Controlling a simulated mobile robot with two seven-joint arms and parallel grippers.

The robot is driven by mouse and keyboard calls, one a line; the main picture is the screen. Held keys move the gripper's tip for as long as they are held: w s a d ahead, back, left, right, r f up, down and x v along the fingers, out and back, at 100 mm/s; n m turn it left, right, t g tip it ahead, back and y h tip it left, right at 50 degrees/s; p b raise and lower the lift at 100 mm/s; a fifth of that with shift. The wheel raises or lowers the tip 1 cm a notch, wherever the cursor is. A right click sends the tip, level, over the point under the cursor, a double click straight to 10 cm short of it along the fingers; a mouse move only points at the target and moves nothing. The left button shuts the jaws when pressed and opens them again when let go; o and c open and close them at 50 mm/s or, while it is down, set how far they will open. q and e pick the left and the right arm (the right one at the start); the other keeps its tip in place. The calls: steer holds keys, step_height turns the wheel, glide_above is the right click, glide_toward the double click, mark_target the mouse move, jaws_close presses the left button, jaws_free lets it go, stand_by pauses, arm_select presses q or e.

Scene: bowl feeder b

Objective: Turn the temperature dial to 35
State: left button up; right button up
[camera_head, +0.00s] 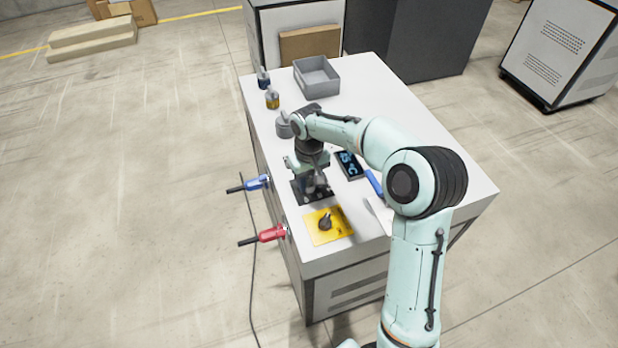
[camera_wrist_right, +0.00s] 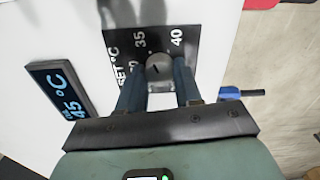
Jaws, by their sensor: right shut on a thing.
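The temperature dial (camera_wrist_right: 157,68) is a grey round knob on a dark plate (camera_wrist_right: 118,42) marked SET °C, with 35 and 40 readable around it. A short dark mark shows on the knob, too small to tell which number it points at. My right gripper (camera_wrist_right: 158,86) is shut on the dial, one finger on each side. In the head view my right gripper (camera_head: 314,188) is over the dark plate (camera_head: 298,193) and hides the dial. A dark display (camera_wrist_right: 60,88) beside the plate seems to read 45 °C; it also shows in the head view (camera_head: 348,165). My left gripper is not in view.
A yellow plate (camera_head: 340,233) with a black switch sits in front of the dial plate. Blue (camera_head: 256,183) and red (camera_head: 270,234) plugs stick out of the table's left side. A grey bin (camera_head: 317,76) and small containers (camera_head: 272,99) stand farther back.

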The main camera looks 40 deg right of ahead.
mark_target(309, 183)
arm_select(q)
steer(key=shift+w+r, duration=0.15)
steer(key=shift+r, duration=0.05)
arm_select(e)
steer(key=shift+n, duration=0.6)
steer(key=o, duration=1)
steer(key=shift+o, duration=0.2)
steer(key=shift+r, duration=0.15)
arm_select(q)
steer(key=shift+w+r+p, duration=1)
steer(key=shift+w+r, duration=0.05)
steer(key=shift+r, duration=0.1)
arm_select(e)
step_height(309, 183, up, 13)
